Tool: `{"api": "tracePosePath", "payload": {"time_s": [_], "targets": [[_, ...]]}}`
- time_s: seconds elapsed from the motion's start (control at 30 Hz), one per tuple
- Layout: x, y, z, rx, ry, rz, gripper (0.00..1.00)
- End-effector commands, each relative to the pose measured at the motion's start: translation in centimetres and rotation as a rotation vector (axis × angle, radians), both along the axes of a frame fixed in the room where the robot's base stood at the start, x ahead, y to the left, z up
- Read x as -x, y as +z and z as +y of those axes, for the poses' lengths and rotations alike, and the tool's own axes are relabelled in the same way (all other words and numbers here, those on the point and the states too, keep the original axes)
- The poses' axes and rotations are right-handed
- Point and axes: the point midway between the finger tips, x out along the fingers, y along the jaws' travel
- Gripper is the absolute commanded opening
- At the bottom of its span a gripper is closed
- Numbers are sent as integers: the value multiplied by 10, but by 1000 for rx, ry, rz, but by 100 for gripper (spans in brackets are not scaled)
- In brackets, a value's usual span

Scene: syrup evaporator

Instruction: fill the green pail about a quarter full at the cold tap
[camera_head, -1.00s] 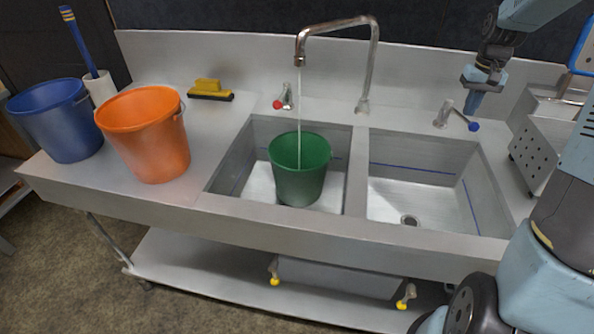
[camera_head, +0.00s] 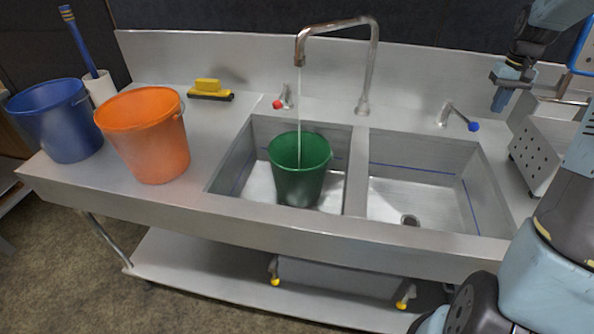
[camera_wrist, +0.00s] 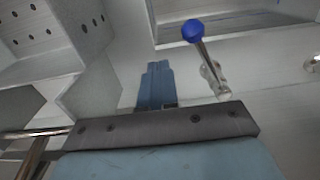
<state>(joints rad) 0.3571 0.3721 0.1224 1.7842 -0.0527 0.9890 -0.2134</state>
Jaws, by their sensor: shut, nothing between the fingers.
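The green pail (camera_head: 298,180) stands upright in the left sink basin. A thin stream of water (camera_head: 300,105) falls from the arched spout (camera_head: 340,24) into it; I cannot see the water level inside. The cold tap's blue-knobbed lever (camera_head: 460,117) is behind the right basin, pointing right and forward. It also shows in the wrist view (camera_wrist: 205,55). The red-knobbed tap (camera_head: 284,98) is behind the left basin. My gripper (camera_head: 501,101) is shut and empty, to the right of and above the blue lever, apart from it. Its fingers also show in the wrist view (camera_wrist: 157,85).
An orange bucket (camera_head: 148,140) and a blue bucket (camera_head: 58,125) stand on the left counter, with a yellow brush (camera_head: 209,89) behind. A perforated steel box (camera_head: 545,150) is close to my gripper at right. The right basin (camera_head: 420,205) is empty.

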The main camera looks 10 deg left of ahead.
Motion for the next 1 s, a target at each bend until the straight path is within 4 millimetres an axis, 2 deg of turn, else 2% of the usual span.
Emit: {"api": "tracePosePath", "payload": {"time_s": [0.17, 0.7, 1.0], "targets": [[-1, -4, -2, 0, 1, 1, 0], [0, -54, -2, 0, 1, 1, 0], [-1, -60, -2, 1, 1, 0, 0]]}}
